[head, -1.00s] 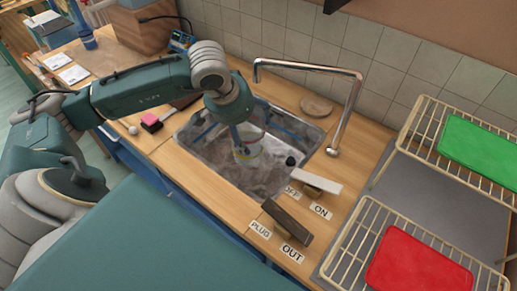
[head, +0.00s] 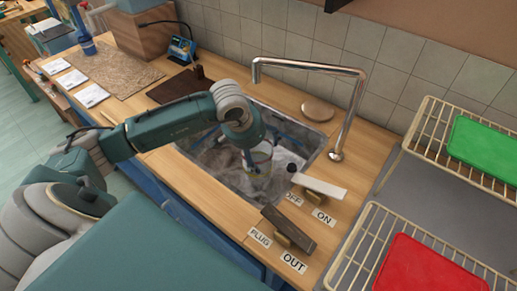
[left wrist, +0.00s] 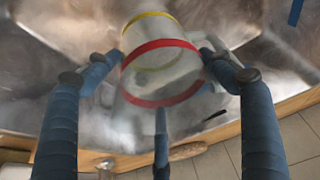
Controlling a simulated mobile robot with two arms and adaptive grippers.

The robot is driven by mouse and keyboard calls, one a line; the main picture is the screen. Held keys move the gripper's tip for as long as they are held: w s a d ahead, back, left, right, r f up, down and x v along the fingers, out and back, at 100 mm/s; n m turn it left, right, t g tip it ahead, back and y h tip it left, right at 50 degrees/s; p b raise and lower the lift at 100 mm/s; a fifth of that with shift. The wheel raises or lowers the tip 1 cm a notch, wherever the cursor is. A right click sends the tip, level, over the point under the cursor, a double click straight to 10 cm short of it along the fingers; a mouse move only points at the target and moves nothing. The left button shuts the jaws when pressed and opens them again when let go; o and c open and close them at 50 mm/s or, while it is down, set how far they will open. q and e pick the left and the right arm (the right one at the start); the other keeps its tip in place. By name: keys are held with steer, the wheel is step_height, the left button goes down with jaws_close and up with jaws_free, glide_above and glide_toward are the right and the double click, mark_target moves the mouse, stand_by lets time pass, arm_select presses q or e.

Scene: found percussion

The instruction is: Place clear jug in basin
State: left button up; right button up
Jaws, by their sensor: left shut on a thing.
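The clear jug (head: 259,158) is a see-through vessel with red and yellow bands. In the left wrist view the jug (left wrist: 160,72) lies between the blue fingers. My left gripper (head: 252,158) points down over the metal basin (head: 225,177) and is shut on the jug. The left gripper's fingers (left wrist: 162,68) close around it from several sides. In the head view the jug is within the basin's outline, towards its right part. I cannot tell whether it touches the basin floor. My right gripper is not in view.
A tall faucet (head: 345,115) stands at the basin's back right. A white lever (head: 319,186) and a dark plug lever (head: 289,230) are at its right front. Wire racks hold a green board (head: 485,146) and a red board (head: 428,268). A round wooden disc (head: 318,109) lies behind.

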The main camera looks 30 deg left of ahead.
arm_select(q)
steer(key=shift+f, duration=0.1)
steer(key=o, duration=1.4)
steer(key=b+v, duration=0.1)
steer(key=v, duration=1)
steer(key=shift+s+r, duration=0.1)
steer(key=shift+r, duration=0.3)
steer(key=shift+s+r, duration=0.15)
steer(key=shift+r, duration=0.1)
steer(key=shift+f, duration=0.1)
